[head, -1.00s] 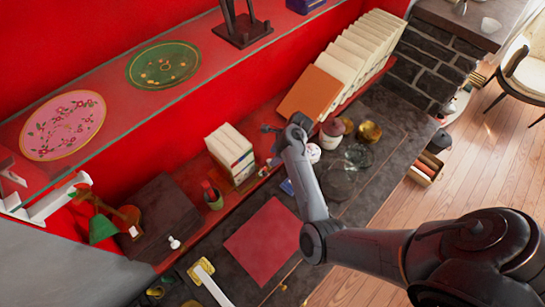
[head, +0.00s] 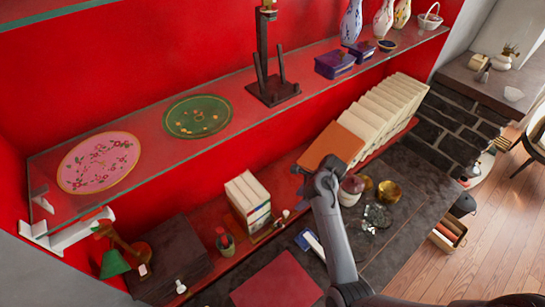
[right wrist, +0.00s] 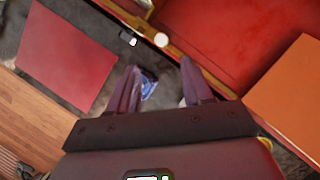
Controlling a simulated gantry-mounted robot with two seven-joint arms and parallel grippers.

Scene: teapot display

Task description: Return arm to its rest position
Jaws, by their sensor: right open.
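My right arm comes in from the lower right in the head view. Its gripper (head: 303,178) is over the counter in front of the shelf, near the orange book (head: 334,146). In the right wrist view the two fingers of my right gripper (right wrist: 158,82) are apart with nothing held between them. A small blue and white thing (right wrist: 149,84) shows beyond the fingers, and I cannot tell what it is. The orange book also shows at the right of the wrist view (right wrist: 292,92). My left gripper is not in view.
A row of cream books (head: 385,112) stands beside the orange book. A gold pot (head: 388,192) and glassware (head: 376,216) stand right of my arm. A red mat (head: 277,282) lies on the dark counter. The upper shelf holds a green plate (head: 198,117) and a pink plate (head: 98,162).

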